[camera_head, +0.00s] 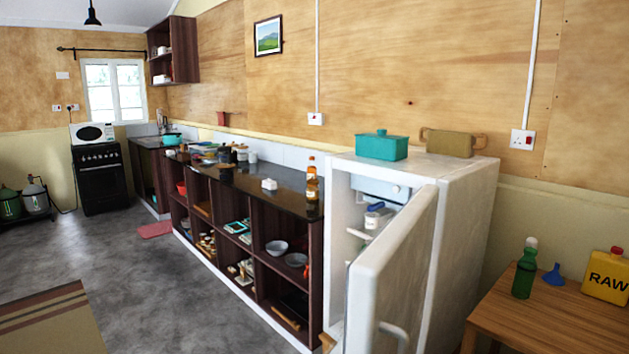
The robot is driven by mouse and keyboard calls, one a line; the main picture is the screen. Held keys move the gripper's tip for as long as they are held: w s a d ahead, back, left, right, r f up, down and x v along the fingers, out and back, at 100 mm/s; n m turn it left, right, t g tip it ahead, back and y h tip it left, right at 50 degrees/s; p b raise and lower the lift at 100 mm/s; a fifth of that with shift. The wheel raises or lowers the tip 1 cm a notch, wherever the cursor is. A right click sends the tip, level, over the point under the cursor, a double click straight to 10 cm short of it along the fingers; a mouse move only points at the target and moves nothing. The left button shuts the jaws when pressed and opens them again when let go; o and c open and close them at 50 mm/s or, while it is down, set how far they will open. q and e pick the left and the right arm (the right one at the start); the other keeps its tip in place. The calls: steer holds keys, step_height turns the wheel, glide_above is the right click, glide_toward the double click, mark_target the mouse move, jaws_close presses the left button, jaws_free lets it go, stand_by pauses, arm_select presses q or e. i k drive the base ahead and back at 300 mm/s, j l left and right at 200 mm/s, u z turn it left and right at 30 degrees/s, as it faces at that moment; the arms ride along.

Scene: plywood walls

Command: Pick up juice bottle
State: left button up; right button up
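A bottle with amber contents and a pale label (312,184) stands upright at the near end of the dark counter, beside the fridge. A green bottle with a whitish cap (525,268) stands upright on the wooden table at the right. I cannot tell from their labels which of the two is the juice bottle. Neither of my grippers shows in the head view.
A white fridge (468,230) stands between counter and table, its door (392,275) open towards me. A teal pot (381,146) sits on top. A blue funnel (554,274) and yellow RAW container (606,275) stand near the green bottle. The grey floor (165,290) at left is mostly clear.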

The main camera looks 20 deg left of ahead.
mark_target(312, 168)
steer(key=i+j+u, duration=0.25)
steer(key=j+u, duration=0.15)
steer(key=i+j+u, duration=0.85)
steer(key=i+j, duration=0.1)
steer(key=i, duration=0.25)
steer(key=i+j+z, duration=0.1)
steer(key=i, duration=0.25)
